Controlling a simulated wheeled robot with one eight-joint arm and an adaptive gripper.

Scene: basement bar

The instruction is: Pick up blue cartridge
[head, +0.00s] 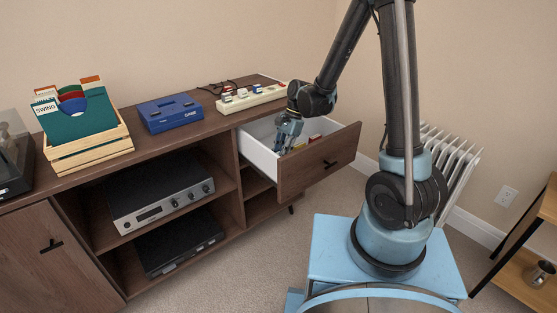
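My gripper (285,146) reaches down into an open white-lined drawer (257,152) of the wooden cabinet. Its fingers are small and partly overlap here, so I cannot tell whether they are open or shut, or on anything. I cannot clearly make out a blue cartridge; the gripper and the drawer front hide part of the drawer's inside. A small red and yellow item (315,138) shows in the drawer to the right of the gripper.
On the cabinet top stand a blue console (170,112), a cream power strip (252,97) with several plugs, and a wooden record crate (90,152). The drawer front (320,162) juts out towards my base. A radiator (457,160) stands behind my arm at right.

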